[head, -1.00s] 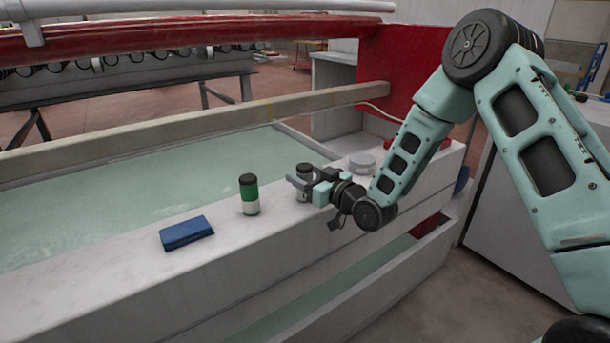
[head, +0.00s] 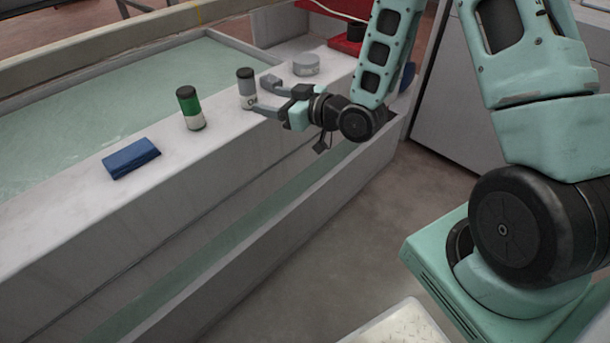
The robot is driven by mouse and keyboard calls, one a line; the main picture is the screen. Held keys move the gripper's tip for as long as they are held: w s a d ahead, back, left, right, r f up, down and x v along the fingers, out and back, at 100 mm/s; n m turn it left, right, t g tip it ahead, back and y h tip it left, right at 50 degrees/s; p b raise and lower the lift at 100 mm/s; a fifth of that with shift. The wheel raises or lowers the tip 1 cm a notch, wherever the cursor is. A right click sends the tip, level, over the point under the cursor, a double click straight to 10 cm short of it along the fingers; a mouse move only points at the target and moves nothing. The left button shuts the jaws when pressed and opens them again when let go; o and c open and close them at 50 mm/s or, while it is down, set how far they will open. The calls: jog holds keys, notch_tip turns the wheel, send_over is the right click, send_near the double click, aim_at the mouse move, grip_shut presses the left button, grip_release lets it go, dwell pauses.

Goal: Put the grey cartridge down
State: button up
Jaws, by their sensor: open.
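The grey cartridge (head: 246,87), a small cylinder with a dark top and a pale label, stands upright on the white ledge (head: 74,206) of the tank. My gripper (head: 263,96) is open just to the right of it, with its fingers pointing left toward it. One finger overlaps the cartridge's lower edge in the picture; I cannot tell whether it touches.
A green and white cartridge (head: 190,108) stands upright left of the grey one. A folded blue cloth (head: 131,158) lies farther left. A round pale grey container (head: 306,64) sits behind my gripper. Greenish water (head: 90,110) fills the tank behind the ledge.

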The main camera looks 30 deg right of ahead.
jog(key=s+a+n+g+h, duration=0.2)
jog(key=s+a+g+h, duration=0.2)
jog(key=s+a+g, duration=0.6)
jog(key=s+r+g+h, duration=0.1)
jog(key=s+r+g, duration=0.1)
jog(key=s, duration=0.9)
jog(key=s+d+r+g+h, duration=0.1)
jog(key=s+r+g+h, duration=0.1)
jog(key=s, duration=0.8)
jog(key=shift+s+r+m, duration=0.3)
jog(key=shift+s+r, duration=0.05)
jog(key=shift+r, duration=0.55)
jog(key=shift+d, duration=0.1)
